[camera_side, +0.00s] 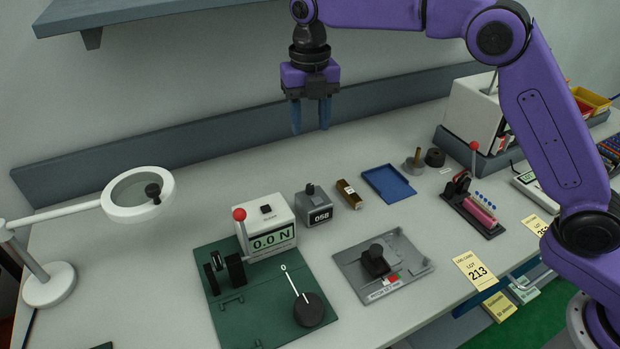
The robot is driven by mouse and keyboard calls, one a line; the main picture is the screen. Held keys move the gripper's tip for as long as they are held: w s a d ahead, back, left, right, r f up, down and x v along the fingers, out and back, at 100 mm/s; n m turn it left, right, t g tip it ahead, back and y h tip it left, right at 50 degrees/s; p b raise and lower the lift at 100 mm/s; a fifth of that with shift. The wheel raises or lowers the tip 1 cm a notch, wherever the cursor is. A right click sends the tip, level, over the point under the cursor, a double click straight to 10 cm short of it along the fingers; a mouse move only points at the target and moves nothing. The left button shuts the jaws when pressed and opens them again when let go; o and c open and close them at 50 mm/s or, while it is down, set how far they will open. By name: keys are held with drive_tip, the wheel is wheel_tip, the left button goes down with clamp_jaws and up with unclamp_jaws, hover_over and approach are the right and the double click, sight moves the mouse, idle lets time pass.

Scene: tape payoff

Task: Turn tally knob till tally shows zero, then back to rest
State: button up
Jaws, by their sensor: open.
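The tally (316,207) is a small grey box in the middle of the bench, and its front display appears to read 058. A small dark knob (310,189) shows on its top. My gripper (311,131) has two blue fingers pointing down, apart and empty. It hangs in the air above the back part of the bench, higher than the tally in the picture and touching nothing.
A white force gauge (265,228) reading 0.0 N, with a red-balled lever, stands left of the tally on a green plate (225,318). A brown block (348,194) and blue tray (388,184) lie to its right. A grey fixture (405,262) sits in front. A magnifier lamp (50,285) stands left.

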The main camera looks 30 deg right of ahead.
sight(310, 185)
wheel_tip(310, 185, down, 16)
drive_tip(key=shift+r, duration=0.2)
idle(0.4)
clamp_jaws()
